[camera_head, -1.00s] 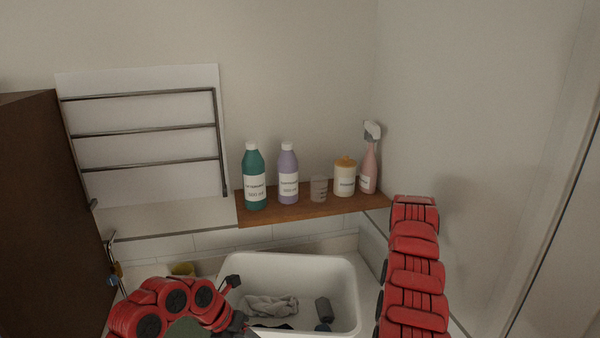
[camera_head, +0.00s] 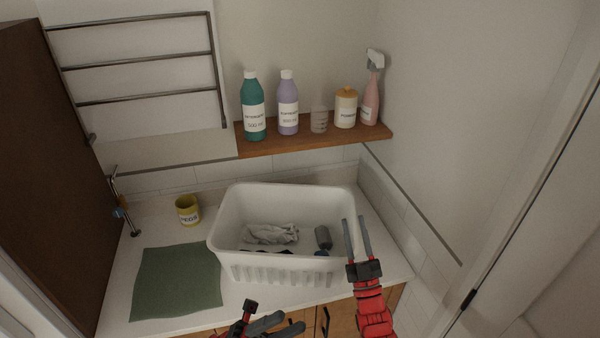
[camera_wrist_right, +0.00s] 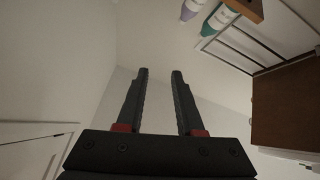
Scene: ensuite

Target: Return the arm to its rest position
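My right gripper (camera_head: 355,220) points up past the right end of the white basket, its two fingers apart with nothing between them. The right wrist view also shows its fingers (camera_wrist_right: 161,72) apart and empty. My left gripper (camera_head: 293,320) is low at the bottom edge of the head view, in front of the basket. Its dark fingers look apart with nothing seen between them; part of it is cut off by the frame.
A white basket (camera_head: 255,263) on the counter holds a grey cloth (camera_head: 270,234) and a dark grey item (camera_head: 323,237). A yellow cup (camera_head: 187,211) and green mat (camera_head: 176,281) are to its left. Several bottles stand on the wooden shelf (camera_head: 220,146). A wall is close on the right.

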